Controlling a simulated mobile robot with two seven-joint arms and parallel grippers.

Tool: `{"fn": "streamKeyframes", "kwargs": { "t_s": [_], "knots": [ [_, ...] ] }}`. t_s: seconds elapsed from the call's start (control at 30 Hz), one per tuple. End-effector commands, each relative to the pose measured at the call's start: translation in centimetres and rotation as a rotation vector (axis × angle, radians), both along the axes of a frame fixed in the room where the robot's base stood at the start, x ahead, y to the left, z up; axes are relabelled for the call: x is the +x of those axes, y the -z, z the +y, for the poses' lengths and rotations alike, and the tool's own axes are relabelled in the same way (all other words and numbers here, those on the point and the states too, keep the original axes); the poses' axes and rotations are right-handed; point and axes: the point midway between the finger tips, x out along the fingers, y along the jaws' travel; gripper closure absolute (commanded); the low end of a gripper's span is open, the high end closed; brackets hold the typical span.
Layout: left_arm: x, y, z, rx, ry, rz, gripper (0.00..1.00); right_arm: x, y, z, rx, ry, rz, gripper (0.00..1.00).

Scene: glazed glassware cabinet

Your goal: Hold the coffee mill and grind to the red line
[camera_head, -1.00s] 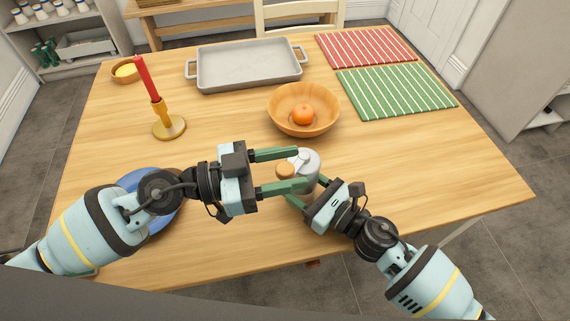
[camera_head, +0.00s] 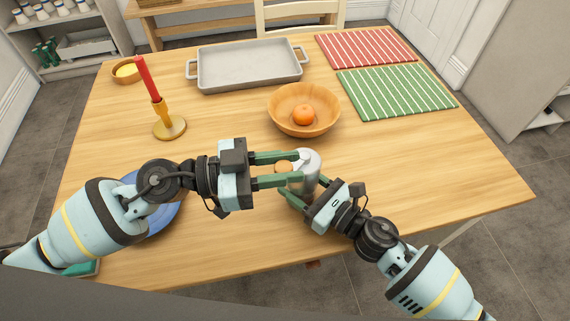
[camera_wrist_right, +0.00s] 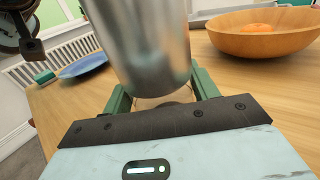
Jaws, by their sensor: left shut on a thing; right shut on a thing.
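The coffee mill (camera_head: 309,173) is a silver cylinder standing upright near the table's front edge, with a crank on top ending in an orange-brown wooden knob (camera_head: 284,167). My left gripper (camera_head: 290,168) reaches in from the left and is shut on the knob, with one green finger on each side. My right gripper (camera_head: 300,191) is shut on the mill's lower body from the front right. The right wrist view shows the mill's metal body (camera_wrist_right: 145,45) close up between the green fingers. I cannot make out a red line in either view.
A candlestick (camera_head: 169,127) with a red candle is at left. A blue plate (camera_head: 160,218) lies under my left arm. A grey tray (camera_head: 249,65) and striped mats (camera_head: 397,92) lie farther back.

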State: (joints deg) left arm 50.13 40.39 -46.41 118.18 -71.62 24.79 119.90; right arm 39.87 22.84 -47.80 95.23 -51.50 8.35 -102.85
Motion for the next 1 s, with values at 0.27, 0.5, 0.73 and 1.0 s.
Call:
{"fn": "streamKeyframes", "kwargs": {
  "t_s": [0.27,0.5,0.73,1.0],
  "knots": [
    [0.7,0.4,0.9,0.004,0.135,0.005,1.00,-0.1,0.0,0.1,-0.001,-0.004,-0.004,0.79],
    [1.4,0.3,1.6,-0.001,0.295,0.003,1.00,-0.1,0.0,0.1,0.001,-0.005,-0.002,0.79],
    [2.5,0.2,2.3,-0.005,0.503,0.002,1.00,-0.1,0.0,0.1,0.002,-0.005,-0.002,0.79],
    [3.7,0.2,2.8,-0.006,0.724,0.002,1.00,-0.2,-0.1,0.2,0.003,-0.006,-0.001,0.79]
  ]
}}
